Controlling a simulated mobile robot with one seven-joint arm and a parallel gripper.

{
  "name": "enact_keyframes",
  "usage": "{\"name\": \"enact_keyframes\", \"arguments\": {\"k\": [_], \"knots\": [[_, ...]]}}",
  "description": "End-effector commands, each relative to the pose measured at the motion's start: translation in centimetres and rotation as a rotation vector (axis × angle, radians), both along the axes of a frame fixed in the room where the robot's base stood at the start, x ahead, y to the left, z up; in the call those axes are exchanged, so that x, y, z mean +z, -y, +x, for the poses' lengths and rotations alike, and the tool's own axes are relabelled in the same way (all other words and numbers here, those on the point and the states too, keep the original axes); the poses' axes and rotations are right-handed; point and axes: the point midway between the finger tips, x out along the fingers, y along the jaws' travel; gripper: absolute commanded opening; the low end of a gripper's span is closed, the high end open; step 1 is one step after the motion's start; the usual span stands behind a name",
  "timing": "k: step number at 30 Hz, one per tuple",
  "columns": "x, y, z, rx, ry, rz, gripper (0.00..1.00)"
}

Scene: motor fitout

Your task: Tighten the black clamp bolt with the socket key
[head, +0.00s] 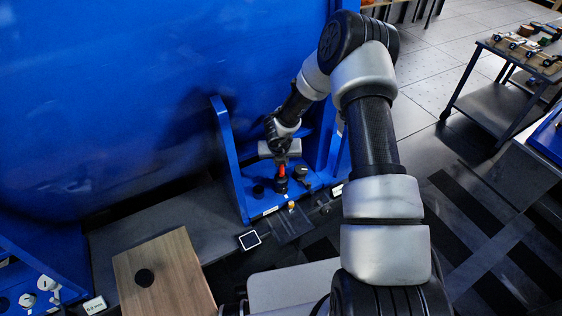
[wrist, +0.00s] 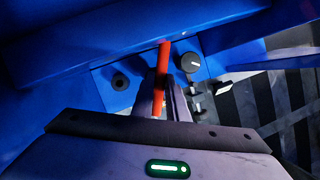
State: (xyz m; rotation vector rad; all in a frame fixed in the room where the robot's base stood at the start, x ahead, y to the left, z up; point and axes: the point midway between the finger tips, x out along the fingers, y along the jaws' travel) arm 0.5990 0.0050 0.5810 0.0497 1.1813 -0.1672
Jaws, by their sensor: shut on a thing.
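My gripper (head: 281,163) is shut on a red-handled tool, which I take to be the socket key (head: 282,171). It is above the blue bracket's base plate. In the wrist view the red bar (wrist: 163,65) stands between the fingers (wrist: 161,92). A dark cylindrical part (head: 282,185) shows directly below the red piece; I cannot tell whether it is the key's socket or the black clamp bolt, nor whether they touch. A black round cap with a white mark (wrist: 190,62) is right of the fingers, and a black ring-like part (wrist: 120,82) is left of them.
The blue bracket (head: 227,150) has upright plates on both sides of my gripper, with a large blue wall (head: 110,90) behind. A dark tray (head: 291,226) lies in front of it. A wooden board (head: 165,275) is at lower left. A cart with parts (head: 500,95) stands far right.

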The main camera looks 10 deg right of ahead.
Motion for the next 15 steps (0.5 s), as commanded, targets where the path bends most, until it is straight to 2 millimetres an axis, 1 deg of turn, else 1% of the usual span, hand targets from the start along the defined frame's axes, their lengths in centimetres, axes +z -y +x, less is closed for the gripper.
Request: {"name": "enact_keyframes", "arguments": {"k": [1,15], "knots": [[0.7,0.0,0.1,0.000,0.002,0.000,0.00],[3.4,0.0,0.1,0.001,0.002,-0.001,0.00]]}}
